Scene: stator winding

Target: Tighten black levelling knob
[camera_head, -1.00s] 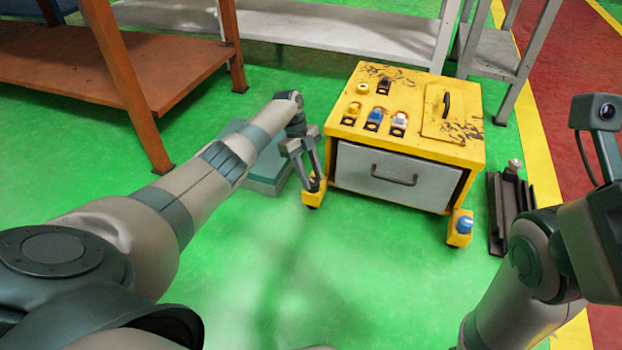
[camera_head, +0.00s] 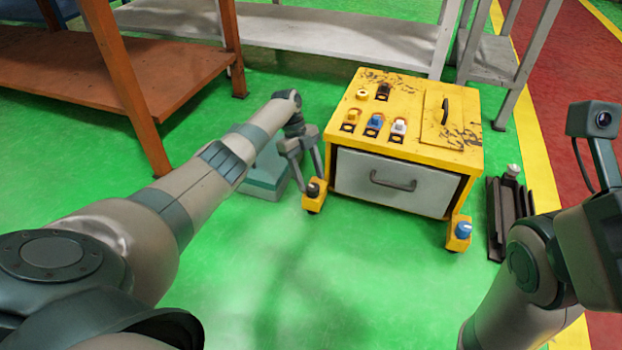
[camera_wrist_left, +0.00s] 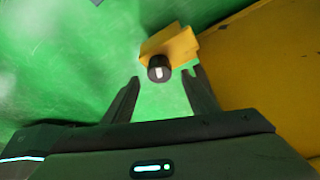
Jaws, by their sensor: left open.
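The black levelling knob (camera_head: 314,187) sits on the yellow foot bracket at the cart's front left corner. It also shows in the left wrist view (camera_wrist_left: 158,68), with a white mark on its top. My left gripper (camera_head: 311,169) is open and empty, just above the knob. In the left wrist view the fingers of my left gripper (camera_wrist_left: 160,80) stand apart on either side of the knob's line, with the knob at or just beyond their tips. I cannot tell whether they touch it. My right arm shows at the right, but its gripper is out of view.
The yellow cart (camera_head: 400,146) has a grey drawer and several coloured knobs on top. A blue knob (camera_head: 463,229) sits on its front right foot. A teal block (camera_head: 268,180) lies left of the left gripper. A dark metal channel (camera_head: 509,212) lies right. The front floor is clear.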

